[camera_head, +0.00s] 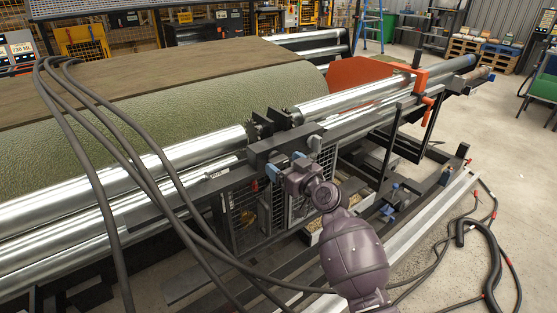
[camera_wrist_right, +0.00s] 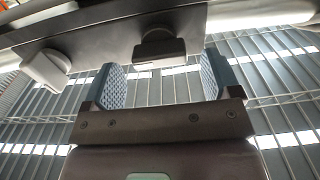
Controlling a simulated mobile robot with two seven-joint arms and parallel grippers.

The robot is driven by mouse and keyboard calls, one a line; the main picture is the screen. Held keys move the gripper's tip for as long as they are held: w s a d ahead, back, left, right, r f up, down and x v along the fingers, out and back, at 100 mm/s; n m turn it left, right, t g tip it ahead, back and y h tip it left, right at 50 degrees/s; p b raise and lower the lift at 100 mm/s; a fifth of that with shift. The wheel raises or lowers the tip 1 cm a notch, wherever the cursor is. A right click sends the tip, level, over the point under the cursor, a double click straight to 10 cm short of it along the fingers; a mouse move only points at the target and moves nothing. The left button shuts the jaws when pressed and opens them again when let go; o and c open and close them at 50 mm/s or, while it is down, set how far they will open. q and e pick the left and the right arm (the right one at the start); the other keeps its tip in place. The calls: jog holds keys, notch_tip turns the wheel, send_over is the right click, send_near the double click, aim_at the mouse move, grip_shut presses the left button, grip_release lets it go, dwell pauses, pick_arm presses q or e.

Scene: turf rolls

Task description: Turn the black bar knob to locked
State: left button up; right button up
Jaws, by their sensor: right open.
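A black bar knob (camera_wrist_right: 160,47) sits on a dark plate (camera_wrist_right: 100,35) in the right wrist view. It shows in line with the gap between my right fingers, just past their tips; contact is not visible. A lighter grey knob (camera_wrist_right: 45,68) sits to its left on the same plate. My right gripper (camera_wrist_right: 160,66) is open, with blue ribbed pads on either side of an empty gap. In the head view my right gripper (camera_head: 293,158) is at the dark block (camera_head: 270,150) on the machine's frame, where the knobs are hidden. My left gripper is not in view.
Shiny rollers (camera_head: 110,187) and green turf (camera_head: 210,110) lie left of and behind the gripper. Dark hoses (camera_head: 130,150) cross the left foreground. An orange clamp (camera_head: 420,77) stands at right. Wire mesh (camera_head: 245,215) is below the block. Floor at right (camera_head: 490,135) is mostly clear.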

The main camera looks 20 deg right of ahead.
aim_at(282, 162)
jog(key=shift+x, duration=1.55)
jog(key=shift+c, duration=0.5)
jog(key=c, duration=0.8)
